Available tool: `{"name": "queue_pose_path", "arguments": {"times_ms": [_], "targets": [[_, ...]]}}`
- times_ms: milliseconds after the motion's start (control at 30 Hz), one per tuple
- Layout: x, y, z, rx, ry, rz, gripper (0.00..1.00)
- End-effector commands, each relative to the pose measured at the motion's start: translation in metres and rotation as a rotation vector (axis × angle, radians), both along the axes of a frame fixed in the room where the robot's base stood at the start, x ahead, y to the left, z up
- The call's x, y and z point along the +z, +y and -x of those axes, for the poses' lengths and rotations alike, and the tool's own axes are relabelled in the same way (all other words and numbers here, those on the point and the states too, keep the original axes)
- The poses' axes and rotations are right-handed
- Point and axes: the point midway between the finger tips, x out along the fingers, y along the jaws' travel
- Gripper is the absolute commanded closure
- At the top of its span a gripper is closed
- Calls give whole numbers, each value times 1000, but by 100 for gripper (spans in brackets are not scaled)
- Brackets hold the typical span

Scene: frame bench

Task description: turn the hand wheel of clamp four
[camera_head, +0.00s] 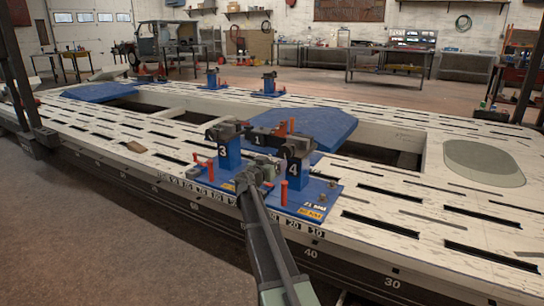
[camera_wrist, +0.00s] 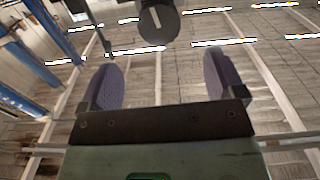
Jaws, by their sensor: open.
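Clamp four is a blue post with a dark head and a number 4 plate (camera_head: 292,169), standing on a blue base plate on the frame bench. My gripper (camera_head: 266,166) is close to the left of it, partly blending with the dark clamp parts. In the wrist view my gripper (camera_wrist: 162,78) is open, with two purple-grey pads apart and nothing between them. A dark round disc with a white line (camera_wrist: 160,24), seemingly a hand wheel, shows at the top centre, beyond the fingertips and between their lines. I cannot tell its exact distance or pick the wheel out in the head view.
Clamp three (camera_head: 226,150) stands just left of my gripper, and clamp one (camera_head: 262,135) is behind. Red upright handles (camera_head: 284,193) rise from the base plate. The white slotted bench (camera_head: 400,185) is mostly clear to the right. A blue ramp plate (camera_head: 325,126) lies behind.

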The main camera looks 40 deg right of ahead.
Motion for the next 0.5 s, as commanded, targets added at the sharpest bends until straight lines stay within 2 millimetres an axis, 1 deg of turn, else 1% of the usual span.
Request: {"name": "queue_pose_path", "arguments": {"times_ms": [167, 267, 367, 500], "targets": [[0, -4, -2, -2, -3, -3, 12], [-1, -15, -8, -3, -2, -3, 12], [-1, -33, -17, -4, -2, -3, 12], [-1, -64, -32, -5, -2, -4, 12]]}}
